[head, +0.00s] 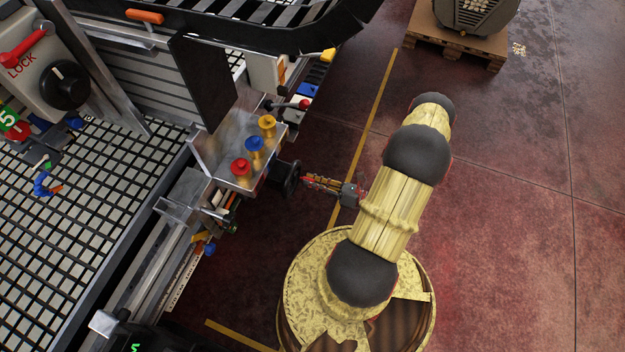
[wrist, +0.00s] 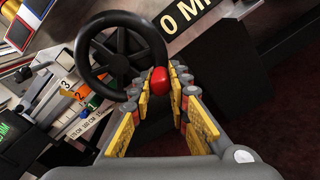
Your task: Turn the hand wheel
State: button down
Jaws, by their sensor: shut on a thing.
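The black spoked hand wheel (wrist: 122,52) stands at the upper left of the wrist view. A red handle (wrist: 160,80) shows at the wheel's lower right, between the yellow-padded fingers of my gripper (wrist: 162,88). My gripper is shut on this red handle. In the head view the hand wheel (head: 287,178) is on the table's right side, and my gripper (head: 308,182) reaches it from the right. The red handle cannot be made out in the head view.
Red, blue and yellow knobs (head: 254,146) stand on a metal block beside the wheel. A lever with a red ball (head: 304,104) is just behind. The grid table (head: 100,190) fills the left. A pallet (head: 458,38) stands at the top right. The floor at the right is clear.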

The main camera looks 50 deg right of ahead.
jog(key=shift+s+a, duration=0.15)
jog(key=shift+a, duration=0.4)
jog(key=c, duration=2)
grip_release()
jog(key=shift+r, duration=0.1)
jog(key=o, duration=0.3)
jog(key=shift+o, duration=0.2)
jog(key=shift+d, duration=0.1)
jog(key=shift+d, duration=0.1)
jog(key=shift+s+d, duration=0.1)
jog(key=shift+s, duration=0.05)
jog(key=v, duration=1.1)
jog(key=shift+s, duration=0.3)
jog(key=shift+d, duration=0.1)
